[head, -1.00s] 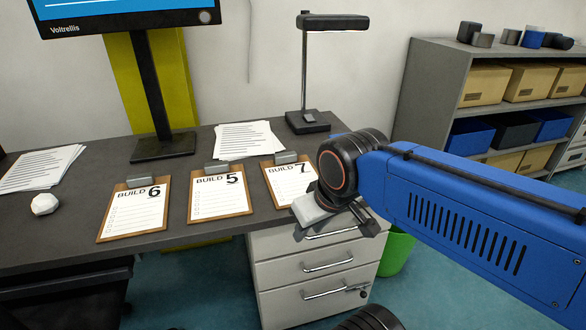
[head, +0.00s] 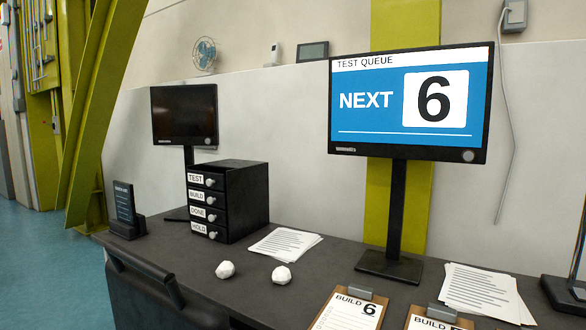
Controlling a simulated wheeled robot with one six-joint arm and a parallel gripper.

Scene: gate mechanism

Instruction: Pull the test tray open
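The test tray (head: 206,181) is the top drawer of a small black drawer unit (head: 250,200) on the desk, left of the middle in the head view. Its front has a white label reading TEST and a pale round knob. It looks shut, flush with the drawers below, labelled BUILD, DONE and HOLD. My gripper is not in view.
The desk (head: 330,250) holds papers (head: 285,244), two white crumpled balls (head: 225,270), a phone-like stand (head: 125,212) and a clipboard marked BUILD 6 (head: 350,310). A large monitor (head: 410,105) reads TEST QUEUE NEXT 6. A chair (head: 150,290) stands at the front left.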

